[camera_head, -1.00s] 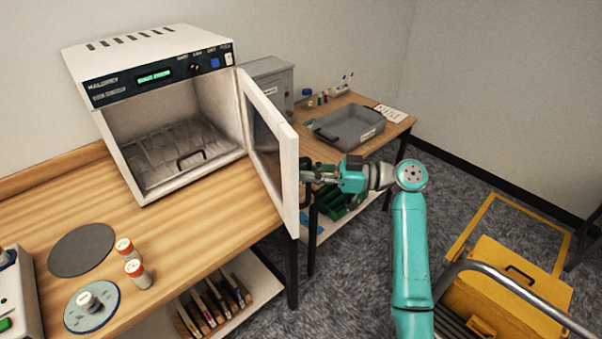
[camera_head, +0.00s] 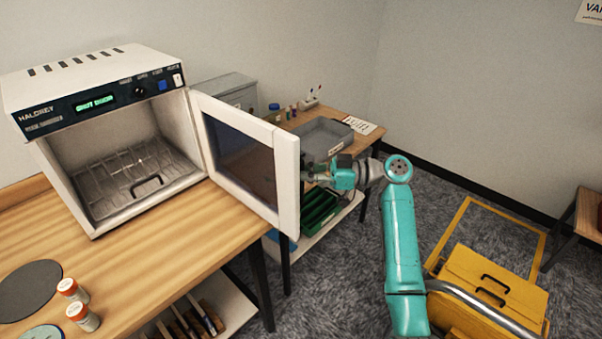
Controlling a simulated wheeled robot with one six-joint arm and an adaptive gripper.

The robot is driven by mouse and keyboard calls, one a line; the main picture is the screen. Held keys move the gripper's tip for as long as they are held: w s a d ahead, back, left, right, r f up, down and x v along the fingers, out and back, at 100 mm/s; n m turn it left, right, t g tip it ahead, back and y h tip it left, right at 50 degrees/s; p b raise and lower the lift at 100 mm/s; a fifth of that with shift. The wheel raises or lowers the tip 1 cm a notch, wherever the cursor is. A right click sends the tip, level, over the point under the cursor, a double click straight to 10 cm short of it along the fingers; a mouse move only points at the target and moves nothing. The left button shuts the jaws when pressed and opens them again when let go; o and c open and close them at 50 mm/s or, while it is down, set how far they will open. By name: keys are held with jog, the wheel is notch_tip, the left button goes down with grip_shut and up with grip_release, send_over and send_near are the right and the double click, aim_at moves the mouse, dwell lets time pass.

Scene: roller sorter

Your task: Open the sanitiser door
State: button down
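The sanitiser (camera_head: 95,75) is a white box with a dark control panel and a lit green display, standing on the wooden bench. Its door (camera_head: 290,185), white-framed with a dark window, stands wide open to the right, swung out past the bench's edge. Inside the sanitiser is an empty-looking wire rack (camera_head: 135,178) with a dark handle. My gripper (camera_head: 312,176) is at the door's free edge, on its outer side. Its fingertips are partly hidden by the door frame, so I cannot see whether they touch or hold anything.
Orange-capped vials (camera_head: 78,303) and a dark round mat (camera_head: 28,290) are on the bench (camera_head: 165,255). A second table behind the door bears a grey tray (camera_head: 322,137). A yellow case (camera_head: 490,290) is at lower right. Carpet lies clear between.

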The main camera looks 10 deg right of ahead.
jog(key=shift+f, duration=0.1)
jog(key=c, duration=1.2)
grip_release()
jog(key=shift+d, duration=0.1)
jog(key=shift+v, duration=3.65)
